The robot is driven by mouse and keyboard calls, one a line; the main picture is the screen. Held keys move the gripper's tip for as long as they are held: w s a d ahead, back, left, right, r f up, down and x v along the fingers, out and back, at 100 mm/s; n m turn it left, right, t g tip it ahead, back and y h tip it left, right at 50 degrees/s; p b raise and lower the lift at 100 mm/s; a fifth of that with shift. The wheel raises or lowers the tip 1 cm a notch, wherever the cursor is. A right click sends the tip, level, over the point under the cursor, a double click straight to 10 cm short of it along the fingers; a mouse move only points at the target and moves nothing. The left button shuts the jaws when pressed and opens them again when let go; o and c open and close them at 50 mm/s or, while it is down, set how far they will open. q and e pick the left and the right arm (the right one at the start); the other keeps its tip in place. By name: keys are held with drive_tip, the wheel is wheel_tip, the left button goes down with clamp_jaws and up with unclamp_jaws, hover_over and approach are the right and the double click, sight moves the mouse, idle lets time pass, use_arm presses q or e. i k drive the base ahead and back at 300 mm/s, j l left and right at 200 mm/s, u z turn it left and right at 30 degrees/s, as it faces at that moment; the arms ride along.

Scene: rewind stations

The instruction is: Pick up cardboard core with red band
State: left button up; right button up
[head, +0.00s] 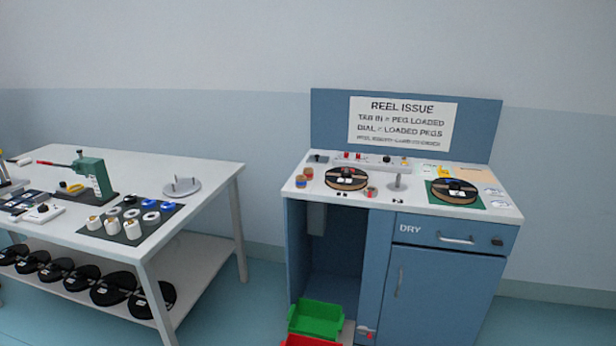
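Two small brown, cardboard-like cores stand at the left end of the blue cabinet's white top, one in front (301,181) and one just behind (308,173). A third small core (371,192) stands in front of the left black reel and shows reddish and greenish tones. They are too small for me to tell for certain which one has a red band. Neither of my grippers is in view.
The blue cabinet (440,270) holds two black reels, left (346,177) and right (454,190), and a grey peg (397,182). A green bin (316,318) sits low at its open bay. A white table (215,168) stands left, with free floor between.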

sight(308, 172)
drive_tip(key=i+l+u, duration=0.1)
drive_tip(key=i+l, duration=0.5)
drive_tip(key=l, duration=0.15)
drive_tip(key=i+l+u, duration=0.15)
drive_tip(key=i+l, duration=0.45)
drive_tip(key=l, duration=0.2)
drive_tip(key=u, duration=0.05)
